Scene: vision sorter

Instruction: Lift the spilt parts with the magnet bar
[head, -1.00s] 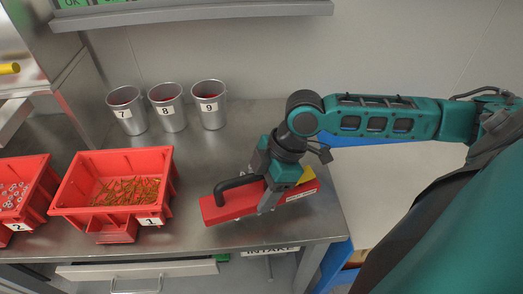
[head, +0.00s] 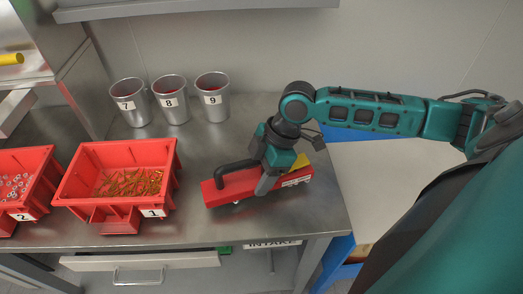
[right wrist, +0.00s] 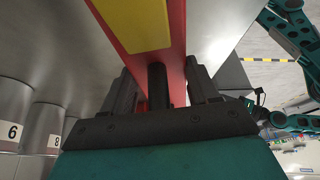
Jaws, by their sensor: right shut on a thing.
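The magnet bar (head: 232,190) is a red block with a black handle and a yellow patch, over the right part of the steel bench in the head view. My right gripper (head: 266,187) is shut on its handle from above. In the right wrist view the red and yellow bar (right wrist: 145,25) lies beyond the fingers, with the dark handle post between them (right wrist: 158,85). Small pale specks show at the bar's lower edge; I cannot tell whether they are spilt parts. I cannot tell whether the bar touches the bench. My left gripper is not in view.
Red bin 1 (head: 75,180) holds brass-coloured parts; red bin 2 (head: 40,185) beside it holds pale rings. The bench (head: 200,150) is clear between cups and bar.

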